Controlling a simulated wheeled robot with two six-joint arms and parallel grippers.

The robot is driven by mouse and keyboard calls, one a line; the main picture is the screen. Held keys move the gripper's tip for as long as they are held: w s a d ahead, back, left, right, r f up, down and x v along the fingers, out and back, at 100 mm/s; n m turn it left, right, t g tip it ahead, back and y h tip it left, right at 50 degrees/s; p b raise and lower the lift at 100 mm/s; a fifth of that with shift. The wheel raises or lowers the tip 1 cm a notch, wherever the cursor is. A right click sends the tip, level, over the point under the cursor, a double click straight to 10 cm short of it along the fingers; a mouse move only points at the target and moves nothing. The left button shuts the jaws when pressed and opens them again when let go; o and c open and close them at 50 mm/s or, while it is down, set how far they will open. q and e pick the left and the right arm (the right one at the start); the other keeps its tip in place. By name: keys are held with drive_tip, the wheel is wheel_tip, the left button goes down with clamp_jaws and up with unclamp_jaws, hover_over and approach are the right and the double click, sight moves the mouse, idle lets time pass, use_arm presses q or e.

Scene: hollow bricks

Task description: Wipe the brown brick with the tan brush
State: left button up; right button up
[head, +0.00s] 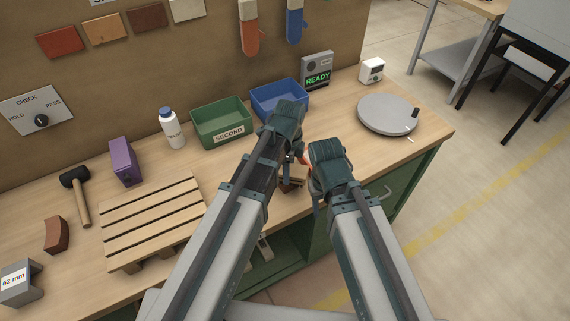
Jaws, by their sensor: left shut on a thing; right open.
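My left gripper (296,152) is shut over the front part of the bench, and its arm hides much of what it holds. A small orange-red part shows just beside its fingers. Below it is a small tan and brown block (295,175), partly hidden by my arms; I cannot tell whether this is the brush, the brick or both. My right gripper (316,178) is open, close to the right of that block; its fingers are mostly hidden.
A slatted wooden rack (152,220) lies left of my arms. Behind are a green bin (222,122), a blue bin (279,98), a white bottle (172,128) and a purple block (124,162). A mallet (77,194) lies left. A grey turntable (386,114) stands right, with bare bench around it.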

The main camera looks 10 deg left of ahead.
use_arm(q)
drive_tip(key=shift+s+f, duration=0.1)
drive_tip(key=shift+s, duration=0.05)
drive_tip(key=shift+w+a, duration=0.6)
drive_tip(key=shift+w, duration=0.25)
drive_tip(key=shift+w+a, duration=0.6)
drive_tip(key=shift+w, duration=0.2)
drive_tip(key=shift+w+a, duration=0.1)
drive_tip(key=shift+w+a, duration=1.25)
drive_tip(key=shift+w, duration=0.25)
